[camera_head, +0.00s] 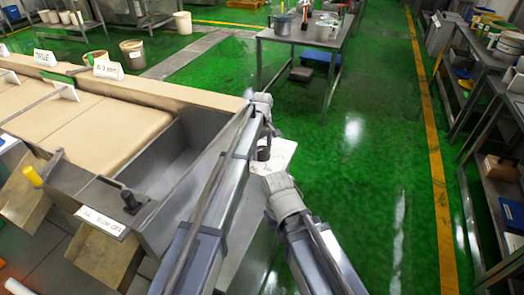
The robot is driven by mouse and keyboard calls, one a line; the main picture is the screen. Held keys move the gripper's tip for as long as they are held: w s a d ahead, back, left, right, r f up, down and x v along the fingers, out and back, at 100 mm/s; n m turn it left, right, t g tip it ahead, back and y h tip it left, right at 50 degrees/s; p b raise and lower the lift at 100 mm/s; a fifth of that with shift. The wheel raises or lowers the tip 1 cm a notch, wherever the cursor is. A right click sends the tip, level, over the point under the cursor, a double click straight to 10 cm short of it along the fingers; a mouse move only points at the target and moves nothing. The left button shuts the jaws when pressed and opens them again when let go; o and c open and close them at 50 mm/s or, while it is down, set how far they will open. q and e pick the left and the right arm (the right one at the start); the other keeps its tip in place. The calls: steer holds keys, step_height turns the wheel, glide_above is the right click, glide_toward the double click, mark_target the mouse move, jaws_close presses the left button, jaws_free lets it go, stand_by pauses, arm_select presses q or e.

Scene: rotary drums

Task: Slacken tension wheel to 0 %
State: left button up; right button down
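A machine with a wide tan belt or drum surface (90,115) fills the left side. I cannot make out a tension wheel for certain; my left arm covers part of the machine's right end. A small dark knob-like part (263,153) shows beside a white plate (280,156) at that end; its marks are too small to read. My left gripper (262,104) is at the machine's far right corner, its fingers not clear. My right gripper (279,186) is just below the white plate, apart from the knob-like part as far as I can see. Whether either gripper is open is unclear.
A yellow-handled lever (33,177) and a black-knobbed lever (131,203) stand on the machine's near side. A metal table (305,37) with pots stands beyond. Shelving (490,130) lines the right. The green floor (375,150) between is clear.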

mark_target(262, 149)
arm_select(q)
steer(key=shift+o, duration=1.4)
steer(key=shift+r, duration=0.15)
step_height(262, 149, up, 8)
steer(key=p, duration=0.8)
steer(key=shift+f, duration=0.2)
